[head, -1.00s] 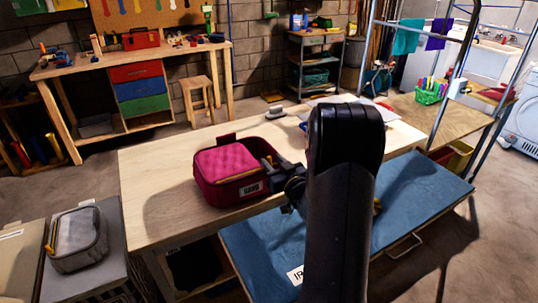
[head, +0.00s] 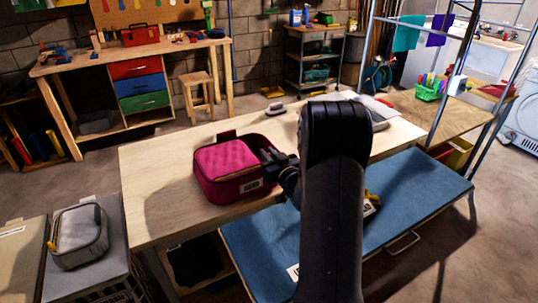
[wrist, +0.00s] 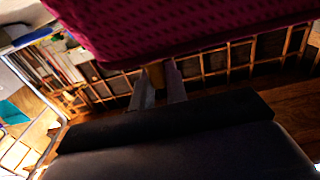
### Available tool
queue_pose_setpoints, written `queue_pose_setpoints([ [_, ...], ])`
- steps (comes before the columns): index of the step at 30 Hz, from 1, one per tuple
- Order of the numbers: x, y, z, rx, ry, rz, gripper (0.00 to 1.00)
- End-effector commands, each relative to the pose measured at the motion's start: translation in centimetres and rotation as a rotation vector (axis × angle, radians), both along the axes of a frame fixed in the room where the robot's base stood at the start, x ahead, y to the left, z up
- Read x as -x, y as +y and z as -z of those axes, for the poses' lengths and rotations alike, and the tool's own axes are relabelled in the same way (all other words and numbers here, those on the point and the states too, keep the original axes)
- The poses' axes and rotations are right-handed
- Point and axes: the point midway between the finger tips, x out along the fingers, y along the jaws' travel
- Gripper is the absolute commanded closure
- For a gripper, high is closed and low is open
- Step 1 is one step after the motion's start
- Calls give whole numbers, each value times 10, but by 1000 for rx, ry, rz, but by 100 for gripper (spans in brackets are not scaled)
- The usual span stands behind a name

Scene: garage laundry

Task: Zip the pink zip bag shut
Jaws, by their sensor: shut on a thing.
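The pink zip bag (head: 232,160) sits on the light wooden table (head: 160,225), with a label on its front wall. Its quilted pink top shows; I cannot tell how far the zip is closed. My gripper (head: 268,160) is at the bag's right side, near the upper rim. In the wrist view the bag (wrist: 180,25) fills the top, and my gripper's fingers (wrist: 158,88) are close together under its edge with a small brownish piece between them. That piece looks like the zip pull, but it is dark and partly hidden.
A blue board (head: 405,205) lies along the table's right front side. A grey zip bag (head: 80,238) sits on a grey box at the lower left. Papers and a small white-and-grey item (head: 275,111) lie at the table's back. Left of the pink bag the tabletop is clear.

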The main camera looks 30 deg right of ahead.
Motion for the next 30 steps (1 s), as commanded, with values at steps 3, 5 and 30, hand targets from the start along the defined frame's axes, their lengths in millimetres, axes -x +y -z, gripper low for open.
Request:
queue_pose_setpoints([
  [3, 0, 0, 0, 0, 0, 0, 100],
  [5, 0, 0, 0, 0, 0, 0, 100],
  [30, -1, -26, 0, 0, 1, 0, 82],
])
